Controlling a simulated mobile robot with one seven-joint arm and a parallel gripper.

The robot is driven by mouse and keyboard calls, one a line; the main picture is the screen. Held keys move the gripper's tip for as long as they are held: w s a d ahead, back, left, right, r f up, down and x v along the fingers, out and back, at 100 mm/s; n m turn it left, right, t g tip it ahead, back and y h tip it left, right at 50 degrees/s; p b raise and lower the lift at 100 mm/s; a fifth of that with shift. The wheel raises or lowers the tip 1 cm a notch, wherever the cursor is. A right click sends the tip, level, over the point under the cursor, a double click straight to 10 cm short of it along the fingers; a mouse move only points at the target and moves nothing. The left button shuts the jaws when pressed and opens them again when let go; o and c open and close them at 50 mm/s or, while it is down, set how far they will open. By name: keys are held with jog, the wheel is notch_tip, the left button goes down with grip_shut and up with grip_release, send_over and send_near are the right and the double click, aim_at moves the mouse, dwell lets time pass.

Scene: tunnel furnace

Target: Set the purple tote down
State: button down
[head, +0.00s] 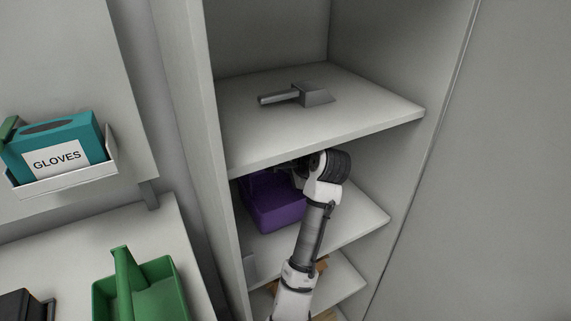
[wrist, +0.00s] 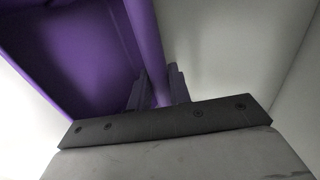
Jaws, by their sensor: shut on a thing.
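The purple tote (head: 274,206) is inside the tall cabinet, at the level of the second visible shelf (head: 340,222), on its left side. It looks roughly upright; I cannot tell whether its base touches the shelf. In the wrist view a purple bar of the tote, likely its handle (wrist: 149,48), runs between the two dark fingers of my gripper (wrist: 157,92). My gripper is shut on it. In the head view the fingers are mostly hidden under the upper shelf and behind my wrist.
The upper shelf (head: 370,112) lies close above my wrist and carries a grey scoop (head: 312,95). The second shelf is bare to the right of my arm. Brownish items (head: 322,264) lie lower down. At left are a glove box (head: 62,150) and a green container (head: 150,290).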

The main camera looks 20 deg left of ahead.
jog(key=shift+f, duration=0.7)
jog(key=c, duration=1.3)
grip_release()
jog(key=shift+f, duration=0.1)
jog(key=v, duration=1.2)
jog(key=shift+b, duration=0.4)
